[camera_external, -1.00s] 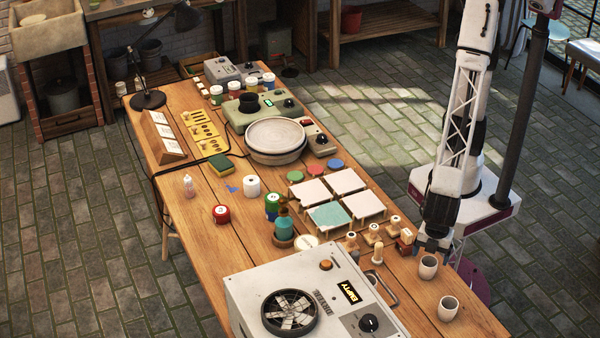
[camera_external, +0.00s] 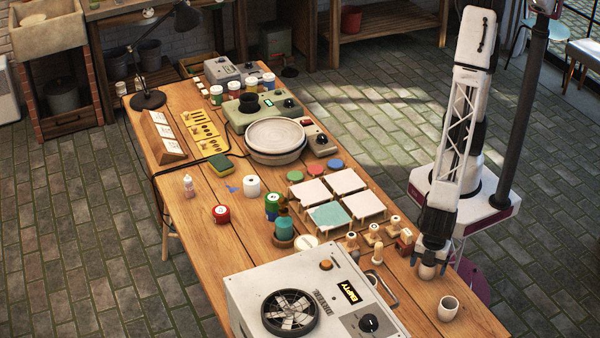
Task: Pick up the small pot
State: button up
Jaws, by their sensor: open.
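Two small pale pots stand at the right end of the wooden table. The rear small pot (camera_external: 426,272) is directly under my gripper and partly hidden by it. The front small pot (camera_external: 448,308) stands upright and uncovered to the lower right. My gripper (camera_external: 431,263) points down and is open, with its fingers at the rim of the rear pot. I cannot tell whether the fingers touch the pot or are around it.
A large white and grey kiln-like box (camera_external: 300,295) with a fan stands left of the pots. Stamps with wooden handles (camera_external: 376,254) stand close behind my gripper. Several square tiles (camera_external: 346,181) lie farther back. The table edge is close on the right.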

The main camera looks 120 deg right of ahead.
jog(key=shift+f, duration=1.05)
jog(key=c, duration=1)
jog(key=shift+c, duration=0.2)
jog(key=shift+r, duration=0.1)
jog(key=shift+r, duration=0.7)
jog(key=shift+s+d+r, duration=0.15)
jog(key=shift+s+r, duration=0.05)
jog(key=shift+r, duration=0.35)
jog(key=shift+s+d+r, duration=0.15)
jog(key=shift+s+r, duration=0.05)
jog(key=shift+r, duration=0.3)
jog(key=s+d+r, duration=0.1)
jog(key=s+d, duration=0.8)
jog(key=s, duration=0.2)
jog(key=shift+s+d+r, duration=0.15)
jog(key=shift+d, duration=0.25)
